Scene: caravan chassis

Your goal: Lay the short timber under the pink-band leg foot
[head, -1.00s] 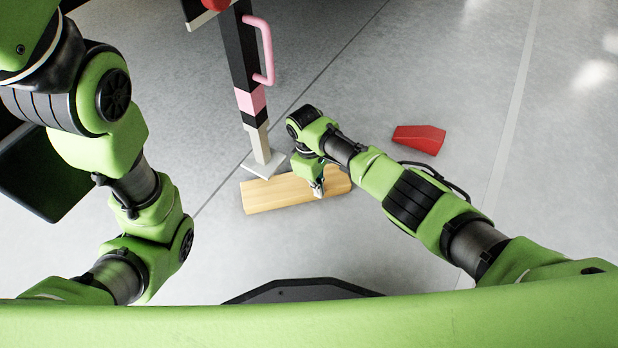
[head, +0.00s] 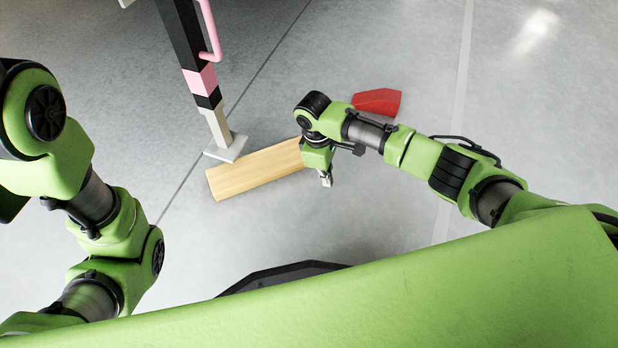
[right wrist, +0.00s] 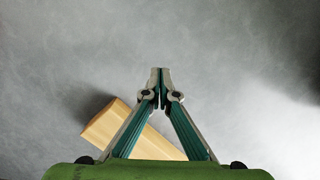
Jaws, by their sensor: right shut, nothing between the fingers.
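The short timber (head: 250,172), a pale wooden block, lies flat on the floor in the head view, just in front of the pink-band leg. The leg (head: 200,78) is black with a pink band and a pale lower post. Its foot, a flat light plate (head: 228,149), is close to the timber's back edge; I cannot tell whether they touch. My right gripper (head: 326,181) is shut and empty, beside the timber's right end. In the right wrist view the shut fingertips (right wrist: 160,72) point over bare floor, and the timber (right wrist: 108,122) shows below left, partly behind the fingers. My left gripper is out of view.
A red wedge-shaped block (head: 378,102) lies on the floor behind my right arm. A pink handle (head: 211,35) sticks out from the leg's right side.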

